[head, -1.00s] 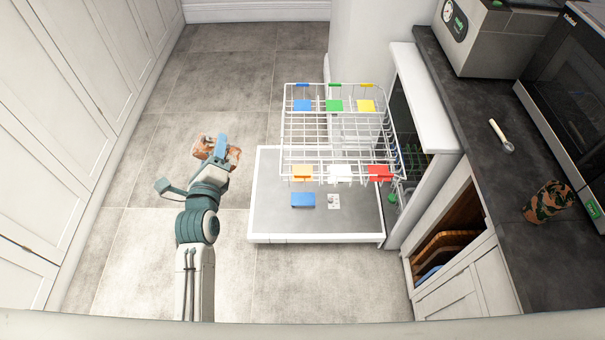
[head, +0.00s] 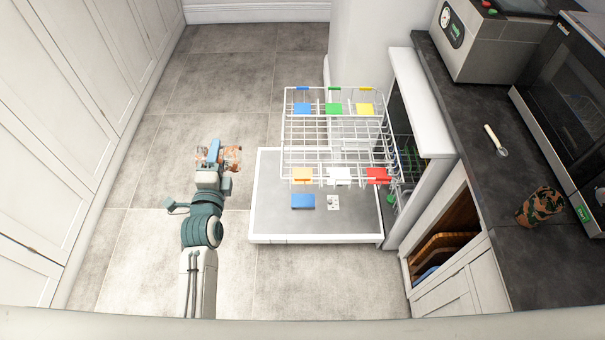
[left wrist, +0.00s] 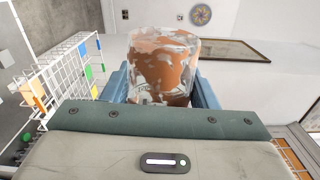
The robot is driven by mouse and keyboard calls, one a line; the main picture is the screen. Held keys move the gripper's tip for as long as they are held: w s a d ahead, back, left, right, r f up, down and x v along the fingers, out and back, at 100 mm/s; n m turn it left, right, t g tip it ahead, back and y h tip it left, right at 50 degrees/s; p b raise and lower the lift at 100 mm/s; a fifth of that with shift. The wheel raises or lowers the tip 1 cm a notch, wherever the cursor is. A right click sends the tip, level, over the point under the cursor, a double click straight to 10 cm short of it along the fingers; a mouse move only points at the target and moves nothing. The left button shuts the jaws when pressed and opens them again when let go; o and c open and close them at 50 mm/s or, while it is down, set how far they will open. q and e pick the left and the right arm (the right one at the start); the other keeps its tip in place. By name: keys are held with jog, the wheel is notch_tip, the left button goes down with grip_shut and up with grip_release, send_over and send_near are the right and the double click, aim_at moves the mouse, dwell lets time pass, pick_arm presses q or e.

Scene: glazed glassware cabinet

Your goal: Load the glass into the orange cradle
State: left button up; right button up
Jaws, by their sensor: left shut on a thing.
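My left gripper (head: 214,154) is shut on a glass (head: 232,157) with a mottled orange-brown and whitish pattern, held in the air left of the dishwasher rack. In the left wrist view the glass (left wrist: 163,62) sits between the blue fingers. The orange cradle (head: 302,175) is at the near left corner of the pulled-out white wire rack (head: 318,122), right of my gripper and apart from it. An orange patch on the rack (left wrist: 34,95) also shows at the left of the left wrist view. My right gripper is not in view.
The rack also carries blue (head: 302,109), green (head: 333,109), yellow (head: 365,109), white (head: 339,176) and red (head: 377,175) cradles. The open dishwasher door (head: 275,222) lies below. A camouflage-patterned cup (head: 540,204) and a spoon (head: 496,141) are on the dark counter. Floor left of the door is clear.

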pick_arm(q)
jog(key=n+p, duration=0.1)
jog(key=n, duration=0.1)
jog(key=n+p, duration=0.1)
jog(key=n, duration=0.1)
jog(key=shift+r+n, duration=0.2)
jog(key=shift+n, duration=0.2)
jog(key=n+p, duration=0.1)
jog(key=n, duration=0.2)
jog(key=shift+f+n, duration=0.15)
jog(key=shift+n, duration=0.95)
jog(key=n+p, duration=0.1)
jog(key=n, duration=0.1)
jog(key=shift+n, duration=0.4)
jog(key=n, duration=0.3)
jog(key=shift+p, duration=0.4)
jog(key=n, duration=0.3)
jog(key=shift+w, duration=0.1)
jog(key=w+m+p, duration=0.1)
jog(key=w+m, duration=0.4)
jog(key=m, duration=1.3)
jog(key=w+m+p, duration=0.1)
jog(key=w+m, duration=0.4)
jog(key=m, duration=1.3)
